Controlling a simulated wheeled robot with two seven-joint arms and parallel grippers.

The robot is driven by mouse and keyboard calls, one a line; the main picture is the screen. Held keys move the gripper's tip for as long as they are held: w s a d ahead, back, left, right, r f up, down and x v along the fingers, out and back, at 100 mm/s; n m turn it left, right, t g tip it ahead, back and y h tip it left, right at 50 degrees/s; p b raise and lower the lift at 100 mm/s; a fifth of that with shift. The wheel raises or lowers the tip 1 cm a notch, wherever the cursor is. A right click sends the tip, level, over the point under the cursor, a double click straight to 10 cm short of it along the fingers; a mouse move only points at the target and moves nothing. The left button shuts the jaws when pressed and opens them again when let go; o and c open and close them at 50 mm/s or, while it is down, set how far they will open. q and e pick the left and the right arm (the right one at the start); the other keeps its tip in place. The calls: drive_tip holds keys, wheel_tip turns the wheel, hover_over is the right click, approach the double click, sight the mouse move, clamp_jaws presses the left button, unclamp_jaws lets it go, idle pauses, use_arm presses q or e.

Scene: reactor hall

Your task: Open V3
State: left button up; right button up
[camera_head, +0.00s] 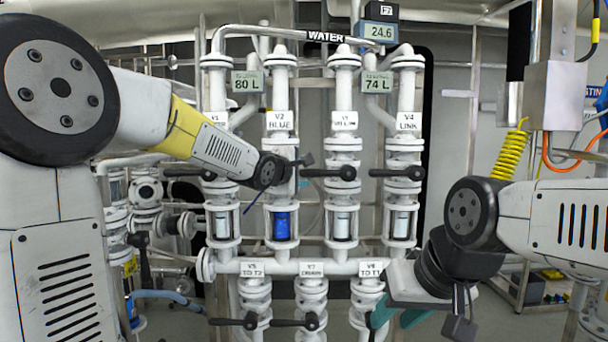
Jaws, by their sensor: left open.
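Valve V3 (344,146) is in the upper row of the pipe rack, under a white label with V3 on it. Its black lever (324,173) lies level and points left from the hub. My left gripper (298,165) is in front of the V2 column, close to the left end of the V3 lever. It is open, seen small and from the side; I cannot tell whether it touches the lever. My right gripper (398,316) is low on the right, near the V6 column, well below V3. Its teal fingers are partly hidden, and their opening is unclear.
V2 (280,122) is left of V3, V4 (407,122) right, with its black lever (398,173) level. Below are V5 (255,268), V7 (311,268) and V6 (371,268). Sight glasses sit under the upper valves; V2's holds blue liquid (281,225).

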sight(310, 173)
use_arm(q)
drive_tip(key=x, duration=0.7)
drive_tip(key=shift+s, duration=0.1)
clamp_jaws()
drive_tip(key=shift+f, duration=0.1)
idle(1.1)
